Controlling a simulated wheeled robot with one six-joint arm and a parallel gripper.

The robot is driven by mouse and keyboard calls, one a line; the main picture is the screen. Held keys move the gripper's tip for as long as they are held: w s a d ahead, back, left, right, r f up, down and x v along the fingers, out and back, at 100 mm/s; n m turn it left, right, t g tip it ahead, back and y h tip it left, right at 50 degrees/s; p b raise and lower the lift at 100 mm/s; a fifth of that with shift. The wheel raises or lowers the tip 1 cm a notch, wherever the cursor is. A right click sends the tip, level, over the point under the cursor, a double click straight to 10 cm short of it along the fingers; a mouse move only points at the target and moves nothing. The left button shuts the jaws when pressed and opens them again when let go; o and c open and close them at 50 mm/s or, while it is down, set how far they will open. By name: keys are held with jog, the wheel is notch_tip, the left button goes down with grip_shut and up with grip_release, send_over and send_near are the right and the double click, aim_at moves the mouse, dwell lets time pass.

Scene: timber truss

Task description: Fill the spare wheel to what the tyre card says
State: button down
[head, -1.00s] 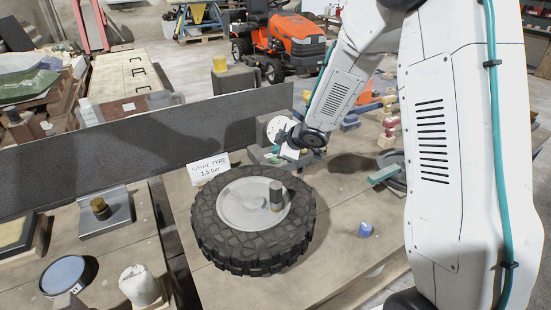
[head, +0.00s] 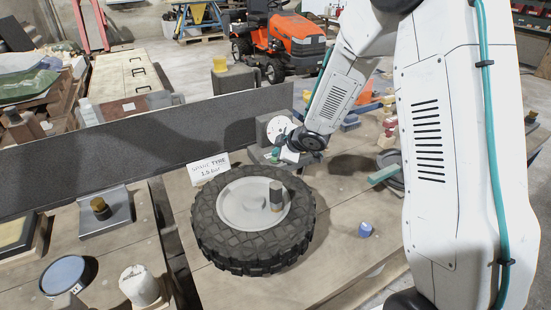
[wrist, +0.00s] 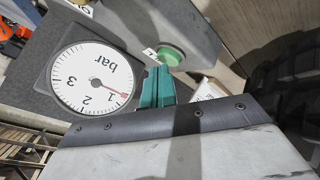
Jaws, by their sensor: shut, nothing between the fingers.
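The spare wheel (head: 215,235), a black tyre with a grey hub, lies flat on the bench. A grey piece with a dark side (head: 276,195) stands on its hub. The tyre card (head: 209,168) stands behind it; its small print seems to read "SPARE TYRE 1.5 bar". The gauge (head: 277,128) is partly behind my arm.
A dark upright panel (head: 120,144) runs behind the bench. A blue cap-like piece (head: 365,229) lies right of the wheel, and a teal-handled item (head: 385,173) lies beyond it. A white cup-like object (head: 138,285) and a blue round tin (head: 66,275) are at left.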

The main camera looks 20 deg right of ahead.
jog(key=shift+f, duration=0.4)
dwell(1.6)
jog(key=shift+r, duration=0.1)
dwell(4.2)
jog(key=shift+r, duration=0.85)
jog(key=shift+r, duration=2.5)
